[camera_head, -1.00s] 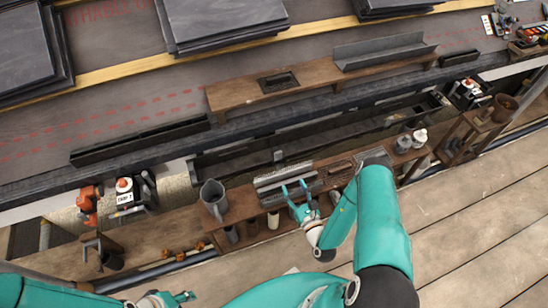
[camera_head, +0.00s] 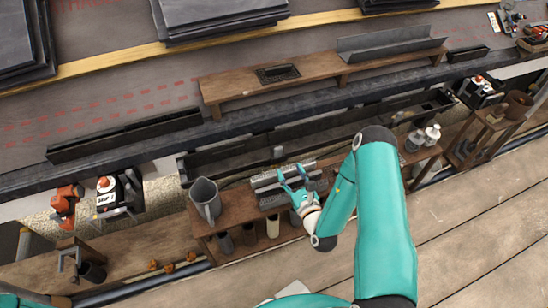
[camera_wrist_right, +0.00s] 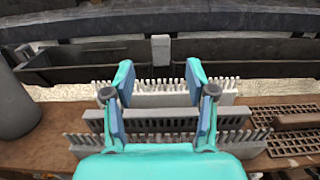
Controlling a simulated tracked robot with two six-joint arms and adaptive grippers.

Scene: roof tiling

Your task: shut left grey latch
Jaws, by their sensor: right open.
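A small light grey block, which looks like the left grey latch (camera_head: 278,152), stands on the near edge of the long dark trough (camera_head: 228,160). It shows upright in the right wrist view (camera_wrist_right: 160,50); I cannot tell whether it is shut. My right gripper (camera_head: 293,176) is open and empty over the grey comb-like racks (camera_head: 266,180), short of the block. In the right wrist view its two fingers (camera_wrist_right: 160,88) stand wide apart, with the block beyond them, between their tips in the picture. My left gripper is out of view.
A grey jug (camera_head: 206,198) stands left of the racks on a brown wooden shelf (camera_head: 236,212). A brown bench (camera_head: 225,87) with a grey channel stands behind the trough. White-capped bottles (camera_head: 432,133) are at right, an orange tool (camera_head: 66,200) at left.

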